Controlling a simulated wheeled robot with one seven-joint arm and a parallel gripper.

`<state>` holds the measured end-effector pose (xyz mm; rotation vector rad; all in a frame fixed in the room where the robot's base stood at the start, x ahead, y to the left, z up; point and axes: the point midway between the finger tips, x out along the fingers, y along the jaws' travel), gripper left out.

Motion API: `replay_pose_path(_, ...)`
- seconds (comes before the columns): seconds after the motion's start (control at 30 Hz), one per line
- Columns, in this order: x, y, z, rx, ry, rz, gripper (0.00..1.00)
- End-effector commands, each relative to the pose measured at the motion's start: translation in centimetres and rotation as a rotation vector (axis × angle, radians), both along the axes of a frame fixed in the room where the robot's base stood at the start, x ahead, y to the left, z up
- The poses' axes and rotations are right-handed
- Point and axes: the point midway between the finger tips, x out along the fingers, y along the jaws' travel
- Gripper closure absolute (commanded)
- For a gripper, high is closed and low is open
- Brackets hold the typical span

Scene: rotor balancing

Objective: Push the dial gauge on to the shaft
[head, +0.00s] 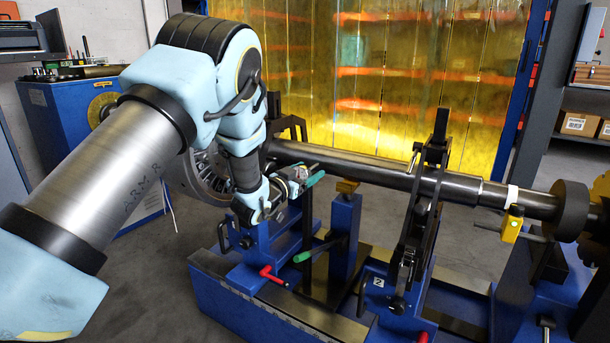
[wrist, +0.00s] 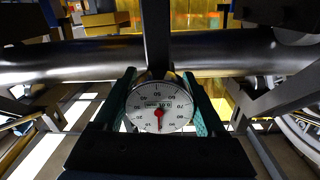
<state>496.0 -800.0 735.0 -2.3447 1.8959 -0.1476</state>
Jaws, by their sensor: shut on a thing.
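In the wrist view the shaft (wrist: 225,52) runs across as a dark horizontal cylinder beyond the gauge. I cannot tell whether the gauge touches it.
A black bearing frame (head: 420,215) straddles the shaft to the right. A green-handled lever (head: 303,257) and a red handle (head: 270,274) stick out below my gripper. A yellow block (head: 511,228) hangs at the shaft's right.

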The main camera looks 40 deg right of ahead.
Motion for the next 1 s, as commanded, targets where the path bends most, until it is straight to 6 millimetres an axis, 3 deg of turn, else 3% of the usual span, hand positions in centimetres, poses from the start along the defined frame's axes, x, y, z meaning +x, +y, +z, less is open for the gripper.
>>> replay_pose_path(0.07, -0.1, -0.3, 0.2, -0.004, -0.002, -0.003, 1.00)
replay_pose_path(0.1, -0.1, -0.3, 0.2, -0.004, -0.002, -0.003, 0.24)
replay_pose_path(0.3, -0.1, -0.2, 0.2, -0.004, -0.002, -0.002, 0.02)
replay_pose_path(0.67, -0.1, 0.6, 0.1, -0.002, 0.000, 0.001, 0.00)
replay_pose_path(1.0, -1.4, 6.6, 0.1, -0.001, 0.001, 0.001, 0.00)
